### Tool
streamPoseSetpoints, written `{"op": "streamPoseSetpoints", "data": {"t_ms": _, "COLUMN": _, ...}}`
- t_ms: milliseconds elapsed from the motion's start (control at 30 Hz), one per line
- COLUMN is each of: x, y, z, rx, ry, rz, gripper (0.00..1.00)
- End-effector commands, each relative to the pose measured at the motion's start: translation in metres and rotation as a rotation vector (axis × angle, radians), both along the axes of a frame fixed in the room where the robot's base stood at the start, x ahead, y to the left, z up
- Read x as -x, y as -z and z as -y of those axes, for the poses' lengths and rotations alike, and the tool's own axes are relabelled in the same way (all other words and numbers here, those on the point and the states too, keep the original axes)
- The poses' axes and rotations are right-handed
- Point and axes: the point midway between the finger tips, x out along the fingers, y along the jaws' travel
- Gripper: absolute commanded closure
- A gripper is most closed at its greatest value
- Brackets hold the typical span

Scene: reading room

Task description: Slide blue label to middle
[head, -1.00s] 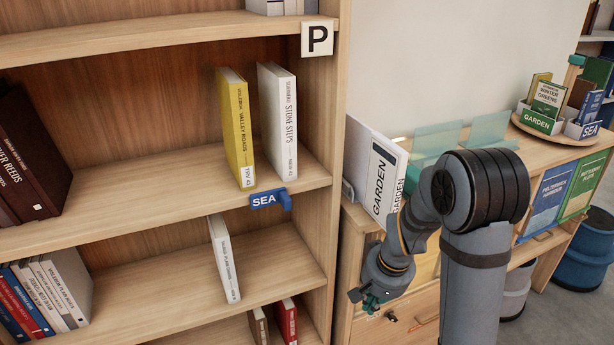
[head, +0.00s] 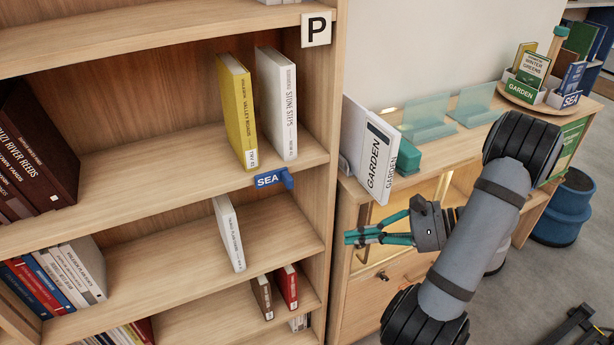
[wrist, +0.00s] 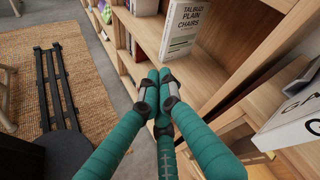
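The blue label (head: 270,180), lettered SEA, sits on the front edge of the middle shelf (head: 150,184), near its right end. A small blue tab sticks out at its right side. My gripper (head: 350,238) has teal fingers and is in front of the bookcase's right side panel, lower than the label and to its right, apart from it. It points left. In the wrist view the fingertips (wrist: 158,78) are together with nothing between them. I cannot make out the blue label in the wrist view.
A yellow book (head: 237,110) and a white book (head: 277,105) stand above the label. Another white book (head: 229,233) stands on the shelf below. The shelf edge left of the label is clear. A GARDEN box (head: 375,160) stands on the cabinet to the right.

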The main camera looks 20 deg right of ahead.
Motion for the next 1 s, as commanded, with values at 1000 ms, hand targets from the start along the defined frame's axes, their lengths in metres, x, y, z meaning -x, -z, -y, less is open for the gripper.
{"op": "streamPoseSetpoints", "data": {"t_ms": 1000, "x": -0.094, "y": -0.105, "z": -0.063, "rx": -0.004, "ry": 0.033, "rz": 0.732, "gripper": 1.0}}
